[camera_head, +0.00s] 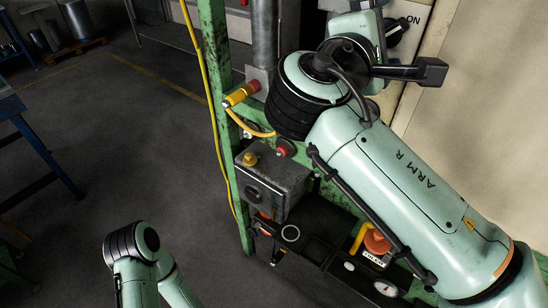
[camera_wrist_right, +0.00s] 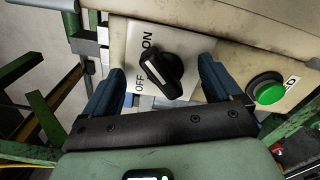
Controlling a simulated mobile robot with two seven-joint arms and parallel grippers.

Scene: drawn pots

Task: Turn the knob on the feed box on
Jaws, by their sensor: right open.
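The black knob (camera_wrist_right: 163,77) sits on a pale plate marked ON and OFF on the feed box (camera_wrist_right: 230,62). The pale line on the knob points up and left in the right wrist view, toward the side with both words. My right gripper (camera_wrist_right: 160,66) is open, with one blue-grey finger on each side of the knob; clear gaps show, and I cannot tell the depth between fingertips and plate. In the head view the ON label and part of the knob (camera_head: 394,32) show behind my right wrist. My left gripper is out of view; only part of that arm shows low.
A green button (camera_wrist_right: 268,89) is right of my right gripper's finger. A green post (camera_head: 215,75) with a yellow cable stands left of my right arm. A grey box (camera_head: 272,183) and a dark tray with gauges (camera_head: 386,288) lie below. The floor at left is mostly clear.

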